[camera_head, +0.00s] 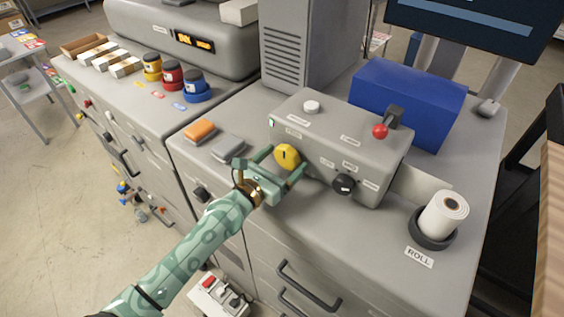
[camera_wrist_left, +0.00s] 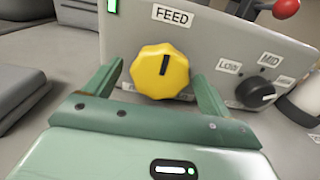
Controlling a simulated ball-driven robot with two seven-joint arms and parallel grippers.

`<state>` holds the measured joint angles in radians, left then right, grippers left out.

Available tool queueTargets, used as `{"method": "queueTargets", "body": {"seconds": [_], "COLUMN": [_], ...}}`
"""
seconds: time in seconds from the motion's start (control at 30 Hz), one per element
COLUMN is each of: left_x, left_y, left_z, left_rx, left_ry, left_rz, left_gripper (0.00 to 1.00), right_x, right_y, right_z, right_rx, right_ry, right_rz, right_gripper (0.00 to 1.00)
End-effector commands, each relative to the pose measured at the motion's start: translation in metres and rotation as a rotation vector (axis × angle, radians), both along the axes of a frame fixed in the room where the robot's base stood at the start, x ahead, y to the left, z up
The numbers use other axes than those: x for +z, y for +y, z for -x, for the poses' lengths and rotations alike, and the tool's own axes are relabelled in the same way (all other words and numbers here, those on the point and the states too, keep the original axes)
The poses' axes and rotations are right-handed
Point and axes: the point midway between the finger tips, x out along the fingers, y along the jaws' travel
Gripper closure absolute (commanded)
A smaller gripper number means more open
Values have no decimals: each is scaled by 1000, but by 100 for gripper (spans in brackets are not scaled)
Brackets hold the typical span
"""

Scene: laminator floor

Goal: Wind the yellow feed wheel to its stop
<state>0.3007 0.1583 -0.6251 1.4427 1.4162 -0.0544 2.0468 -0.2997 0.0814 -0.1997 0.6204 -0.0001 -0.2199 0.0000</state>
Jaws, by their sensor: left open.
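The yellow feed wheel (camera_head: 287,157) is on the front face of a grey control box (camera_head: 312,128). It also shows in the left wrist view (camera_wrist_left: 160,72), below a FEED label (camera_wrist_left: 172,17), with its dark pointer mark close to upright. My left gripper (camera_head: 282,162) is open, with its green fingers (camera_wrist_left: 158,90) on either side of the wheel. I cannot tell whether the fingertips touch it. My right gripper is in neither view.
A black knob (camera_head: 343,184) and a red-tipped lever (camera_head: 380,131) are on the box, right of the wheel. A white roll (camera_head: 443,215) stands at the right. Orange (camera_head: 200,131) and grey (camera_head: 229,147) blocks lie left of the box. A blue box (camera_head: 408,100) stands behind.

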Motion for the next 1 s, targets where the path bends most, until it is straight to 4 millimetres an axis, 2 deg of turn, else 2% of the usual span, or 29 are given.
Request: {"method": "queueTargets", "body": {"seconds": [0.23, 0.4, 0.73, 1.0], "left_x": [0, 0, 0, 0], "left_y": [-1, 0, 0, -1], "left_z": [-1, 0, 0, 0], "left_rx": [0, 0, 0, -1], "left_ry": [0, 0, -20, -112], "left_rz": [0, 0, -28, -154], "left_gripper": [17, 61, 61, 61], "right_x": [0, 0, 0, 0], "right_y": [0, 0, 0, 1], "right_z": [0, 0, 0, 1], "right_rx": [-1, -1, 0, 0], "right_ry": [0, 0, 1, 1], "right_rz": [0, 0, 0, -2], "right_gripper": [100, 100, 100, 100]}}
